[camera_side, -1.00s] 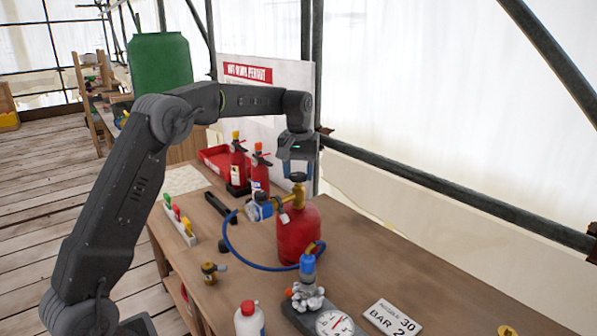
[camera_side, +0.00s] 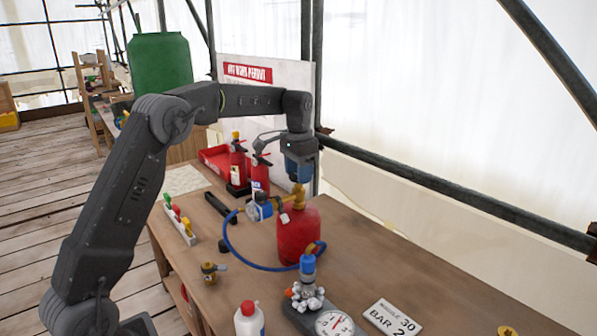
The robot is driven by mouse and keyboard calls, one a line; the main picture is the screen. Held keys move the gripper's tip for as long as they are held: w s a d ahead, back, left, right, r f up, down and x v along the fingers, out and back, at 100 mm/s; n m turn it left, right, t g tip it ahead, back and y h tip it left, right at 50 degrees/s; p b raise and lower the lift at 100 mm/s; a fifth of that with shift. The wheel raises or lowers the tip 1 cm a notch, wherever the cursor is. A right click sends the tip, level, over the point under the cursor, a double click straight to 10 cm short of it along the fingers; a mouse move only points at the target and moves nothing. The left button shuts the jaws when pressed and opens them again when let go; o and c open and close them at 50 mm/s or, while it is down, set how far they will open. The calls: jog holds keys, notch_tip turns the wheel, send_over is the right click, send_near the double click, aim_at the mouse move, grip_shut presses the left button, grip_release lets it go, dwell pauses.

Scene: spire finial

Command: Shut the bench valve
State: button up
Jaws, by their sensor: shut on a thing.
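The bench valve is the brass valve (camera_side: 299,194) on top of the red gas cylinder (camera_side: 298,236), which stands upright on the wooden bench. My gripper (camera_side: 299,178) points straight down over it and is shut on the valve's handwheel. The fingers hide most of the handwheel. A blue-and-white fitting (camera_side: 262,207) sits at the valve's left side, and a blue hose (camera_side: 232,246) loops from it round the front of the cylinder.
In front are a blue-topped regulator (camera_side: 308,268), a gauge (camera_side: 334,325), a number card (camera_side: 391,318) and a white bottle (camera_side: 249,320). The bench right of the cylinder is clear.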

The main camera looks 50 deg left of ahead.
jog(key=shift+m, duration=0.8)
jog(key=o, duration=0.9)
jog(key=shift+r, duration=6.9)
